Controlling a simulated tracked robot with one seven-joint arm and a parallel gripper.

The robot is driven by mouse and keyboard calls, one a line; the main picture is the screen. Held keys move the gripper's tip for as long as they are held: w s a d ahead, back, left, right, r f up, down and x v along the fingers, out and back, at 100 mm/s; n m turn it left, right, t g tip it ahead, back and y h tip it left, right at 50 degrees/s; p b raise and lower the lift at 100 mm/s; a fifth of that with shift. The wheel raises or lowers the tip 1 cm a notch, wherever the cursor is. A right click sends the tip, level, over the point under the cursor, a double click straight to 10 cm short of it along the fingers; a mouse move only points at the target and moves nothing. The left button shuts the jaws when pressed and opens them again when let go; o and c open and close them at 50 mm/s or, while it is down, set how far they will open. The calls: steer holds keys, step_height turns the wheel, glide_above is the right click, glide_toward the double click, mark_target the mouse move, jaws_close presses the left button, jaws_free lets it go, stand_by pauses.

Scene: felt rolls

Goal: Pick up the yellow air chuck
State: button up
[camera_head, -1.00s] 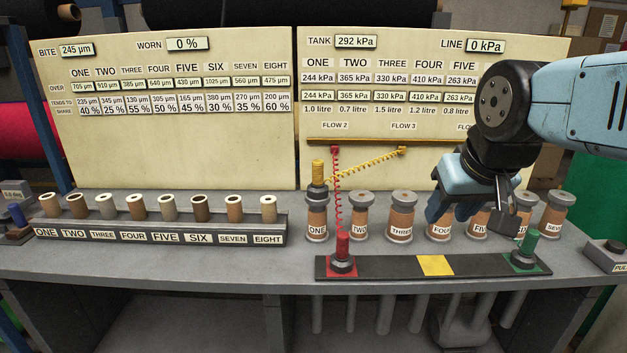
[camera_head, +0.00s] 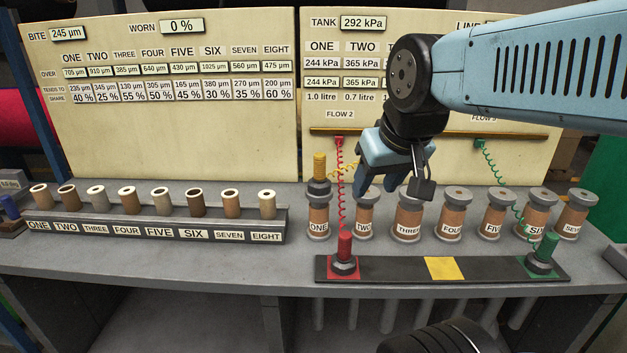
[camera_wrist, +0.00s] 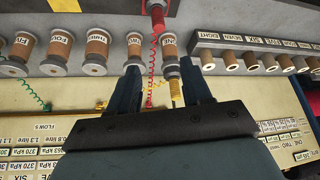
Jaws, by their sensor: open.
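The yellow air chuck (camera_head: 319,168) stands upright on top of spool ONE (camera_head: 318,215), with its yellow coiled hose running up to the right, partly hidden behind my gripper. My gripper (camera_head: 392,190) is open and empty, to the right of the chuck, in front of the board and around the height of the spool tops. In the wrist view, which is upside down, the yellow chuck (camera_wrist: 177,95) shows near the right finger, and the open gripper (camera_wrist: 160,75) has its fingers apart on either side of the red hose in the picture. I cannot tell their depth apart.
A red chuck (camera_head: 344,250) with a red coiled hose (camera_head: 340,190) stands on the dark strip (camera_head: 400,269), close in front of spool ONE. A green chuck (camera_head: 544,252) stands at its right end; the yellow square (camera_head: 444,268) is bare. Several spools line the bench.

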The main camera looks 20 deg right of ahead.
steer(key=shift+o, duration=0.7)
steer(key=shift+w+r, duration=0.2)
steer(key=shift+o, duration=0.5)
steer(key=w+a+r+g, duration=0.1)
steer(key=w+r, duration=0.2)
steer(key=w, duration=0.7)
steer(key=shift+r+m, duration=0.3)
steer(key=g, duration=0.2)
glide_toward(320, 154)
steer(key=shift+m+t, duration=0.3)
steer(key=shift+m, duration=0.1)
steer(key=x, duration=1.2)
steer(key=shift+s+f, duration=0.25)
steer(key=shift+s, duration=0.15)
jaws_close()
